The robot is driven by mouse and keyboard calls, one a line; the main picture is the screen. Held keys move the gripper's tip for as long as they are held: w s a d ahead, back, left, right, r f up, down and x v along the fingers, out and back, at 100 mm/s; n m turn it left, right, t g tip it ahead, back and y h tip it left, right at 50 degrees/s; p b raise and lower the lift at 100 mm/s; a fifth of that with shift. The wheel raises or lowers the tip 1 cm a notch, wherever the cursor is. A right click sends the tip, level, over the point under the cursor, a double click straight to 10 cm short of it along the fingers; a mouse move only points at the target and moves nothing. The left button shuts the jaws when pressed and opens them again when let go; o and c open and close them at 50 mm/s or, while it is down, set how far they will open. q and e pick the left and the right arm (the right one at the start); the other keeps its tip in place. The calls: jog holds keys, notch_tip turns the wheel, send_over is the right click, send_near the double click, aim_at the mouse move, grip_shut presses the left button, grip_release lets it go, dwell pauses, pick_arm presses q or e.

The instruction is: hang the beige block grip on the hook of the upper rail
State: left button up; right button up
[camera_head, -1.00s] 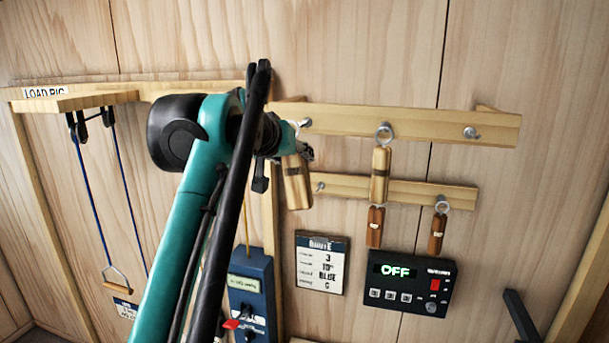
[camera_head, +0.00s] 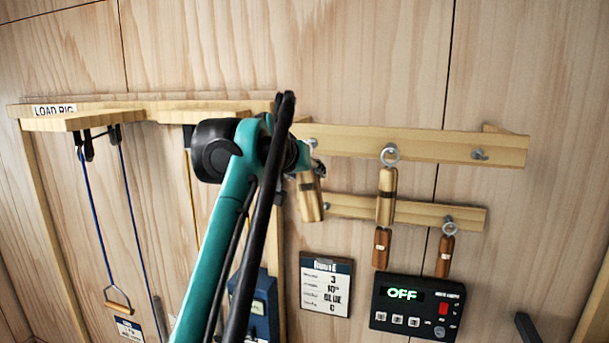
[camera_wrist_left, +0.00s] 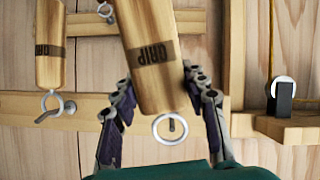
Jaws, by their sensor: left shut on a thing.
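The beige block grip with a dark GRIP band (camera_wrist_left: 150,60) is between the two fingers of my left gripper (camera_wrist_left: 163,95), which is shut on it. Its metal ring (camera_wrist_left: 170,129) overlaps a hook of the upper rail (camera_wrist_left: 85,103) in the wrist view; I cannot tell whether the hook is through it. In the head view the held grip (camera_head: 310,198) hangs tilted below the upper rail (camera_head: 440,146), near its left end. My left gripper (camera_head: 308,168) is partly hidden behind its arm there. My right gripper is not seen.
Another beige grip (camera_head: 386,195) hangs from the upper rail's middle hook; the right hook (camera_head: 479,154) is bare. Brown grips (camera_head: 445,255) hang from the lower rail (camera_head: 410,212). A control box (camera_head: 415,306) and a route card (camera_head: 326,285) are below. The load rig shelf (camera_head: 75,119) is left.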

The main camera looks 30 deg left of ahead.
pick_arm(q)
jog(key=shift+w+a+f+p, duration=0.15)
jog(key=shift+w, duration=0.55)
jog(key=shift+w+a+f+p, duration=0.1)
jog(key=shift+w+a+f, duration=0.1)
jog(key=shift+w, duration=0.5)
jog(key=shift+w+a+f+p, duration=0.15)
jog(key=shift+w, duration=0.55)
jog(key=o, duration=1.3)
